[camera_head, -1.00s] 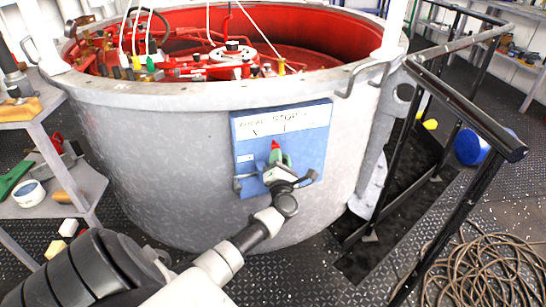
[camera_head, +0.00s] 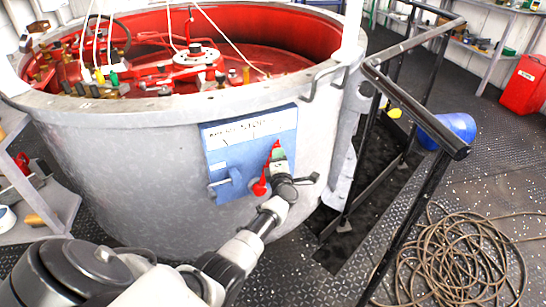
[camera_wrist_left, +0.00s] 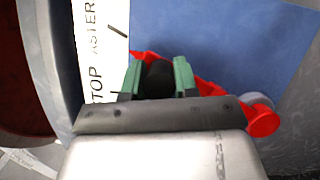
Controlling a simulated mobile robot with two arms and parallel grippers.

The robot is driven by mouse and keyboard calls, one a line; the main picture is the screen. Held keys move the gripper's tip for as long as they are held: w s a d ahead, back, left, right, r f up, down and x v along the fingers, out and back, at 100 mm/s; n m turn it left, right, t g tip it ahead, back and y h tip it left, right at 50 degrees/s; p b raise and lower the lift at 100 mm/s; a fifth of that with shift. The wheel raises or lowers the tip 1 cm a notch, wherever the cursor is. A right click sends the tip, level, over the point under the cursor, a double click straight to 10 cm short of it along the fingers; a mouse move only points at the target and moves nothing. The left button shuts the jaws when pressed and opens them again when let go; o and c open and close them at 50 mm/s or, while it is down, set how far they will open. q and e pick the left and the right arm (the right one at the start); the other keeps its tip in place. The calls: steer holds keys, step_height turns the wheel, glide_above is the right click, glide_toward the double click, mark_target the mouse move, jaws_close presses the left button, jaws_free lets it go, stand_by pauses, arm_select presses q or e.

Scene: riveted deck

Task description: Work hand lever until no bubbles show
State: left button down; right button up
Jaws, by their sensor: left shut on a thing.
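The red hand lever (camera_head: 260,187) is on a blue panel (camera_head: 218,160) on the side of the large grey tub. My left gripper (camera_head: 279,162) is at the panel's right part, shut on the lever. In the left wrist view, its green jaws (camera_wrist_left: 158,80) close around a dark grip. The lever's red body (camera_wrist_left: 208,88) runs behind them, slanting down to a round red end at the right. The jaws and wrist hide part of the lever. I see no bubbles or sight glass. My right gripper is not in view.
The grey tub (camera_head: 130,150) has a red interior with valves and pipes. A black railing (camera_head: 412,108) stands close on the right, beside a dark floor opening. A coiled hose (camera_head: 450,262) and a blue drum (camera_head: 448,130) lie beyond it. Shelves stand at the left.

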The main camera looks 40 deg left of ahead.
arm_select(q)
steer(key=shift+w+d, duration=0.25)
steer(key=shift+w, duration=0.1)
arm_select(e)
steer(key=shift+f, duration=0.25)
arm_select(q)
steer(key=c, duration=0.9)
jaws_free()
steer(key=shift+w+d+f+m, duration=0.1)
steer(key=shift+m, duration=0.2)
steer(key=shift+o, duration=0.2)
steer(key=shift+s, duration=0.25)
steer(key=r+p+v, duration=0.1)
steer(key=p+v, duration=0.1)
steer(key=v, duration=0.8)
steer(key=shift+s+f+p, duration=0.2)
steer(key=shift+f+p, duration=0.2)
steer(key=shift+f, duration=0.05)
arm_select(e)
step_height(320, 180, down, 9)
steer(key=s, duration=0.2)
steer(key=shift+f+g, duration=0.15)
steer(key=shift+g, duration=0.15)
arm_select(q)
steer(key=shift+d, duration=0.2)
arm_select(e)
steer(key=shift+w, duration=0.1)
